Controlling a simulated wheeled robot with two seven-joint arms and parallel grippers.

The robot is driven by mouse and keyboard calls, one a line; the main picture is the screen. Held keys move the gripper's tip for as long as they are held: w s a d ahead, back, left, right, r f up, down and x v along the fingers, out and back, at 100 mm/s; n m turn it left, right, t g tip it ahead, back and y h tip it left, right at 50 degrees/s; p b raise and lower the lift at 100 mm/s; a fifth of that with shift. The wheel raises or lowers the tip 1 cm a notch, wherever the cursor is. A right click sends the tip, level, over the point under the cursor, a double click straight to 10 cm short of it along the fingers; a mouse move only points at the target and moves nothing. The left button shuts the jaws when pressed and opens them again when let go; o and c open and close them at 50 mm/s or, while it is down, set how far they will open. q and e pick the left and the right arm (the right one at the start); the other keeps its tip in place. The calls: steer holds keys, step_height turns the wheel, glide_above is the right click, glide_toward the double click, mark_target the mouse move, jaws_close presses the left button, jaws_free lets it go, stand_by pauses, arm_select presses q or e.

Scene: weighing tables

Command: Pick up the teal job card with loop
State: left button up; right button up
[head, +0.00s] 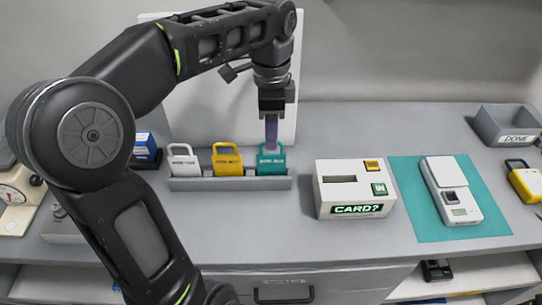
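The teal job card with loop (271,163) stands upright in the grey rack (210,184), in the rightmost place. My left gripper (271,143) points down right over this card, with its fingertips at the card's loop. The fingers are seen edge-on and overlap the loop, so I cannot tell whether they are open or shut on it. A yellow card (227,163) and a white card (184,164) with loops stand to its left in the same rack. My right gripper does not show.
A white card reader box (333,203) labelled "CARD?" stands right of the rack. A white device (450,188) lies on a teal mat (408,222). A grey "DONE" tray (490,128) and another yellow looped item (527,184) are at the right. A white panel stands behind the rack.

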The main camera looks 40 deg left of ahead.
mark_target(271, 155)
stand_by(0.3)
arm_select(q)
step_height(271, 155, down, 3)
steer(key=shift+r, duration=0.2)
steer(key=shift+w+f+p, duration=0.15)
steer(key=shift+f+p, duration=0.45)
steer(key=shift+f, duration=2)
steer(key=shift+c, duration=0.2)
jaws_close()
